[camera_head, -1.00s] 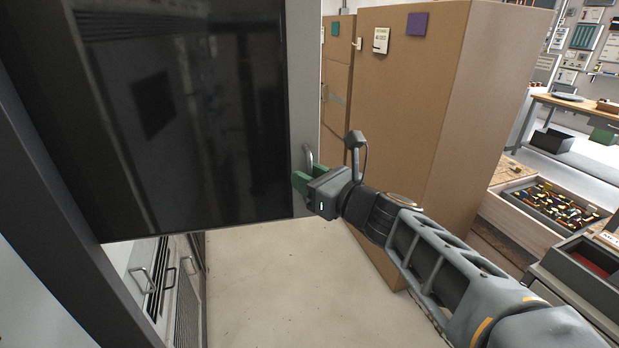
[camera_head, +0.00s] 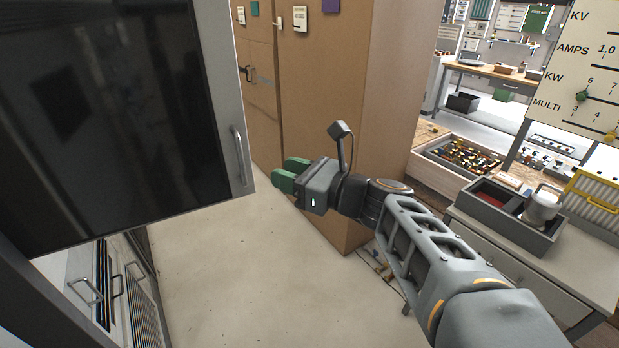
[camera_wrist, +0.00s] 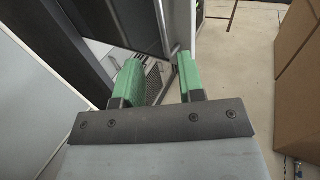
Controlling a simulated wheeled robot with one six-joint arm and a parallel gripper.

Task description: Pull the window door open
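The window door (camera_head: 115,110) has a dark glass pane in a grey frame and stands swung out from its cabinet on the left of the head view. Its grey bar handle (camera_head: 238,155) is on the frame near the door's free edge. My gripper (camera_head: 284,176) has green fingers and is to the right of the handle, apart from it, with a gap of floor between. In the wrist view the fingers of my gripper (camera_wrist: 160,78) are spread with nothing held between them. The door (camera_wrist: 130,22) shows beyond the fingers there.
Tall brown cabinets (camera_head: 325,110) stand behind and right of my gripper. Drawers with handles (camera_head: 105,290) are below the door. A bench with a grey tray (camera_head: 510,215) and a panel (camera_head: 590,75) are at right. The pale floor (camera_head: 230,270) between is clear.

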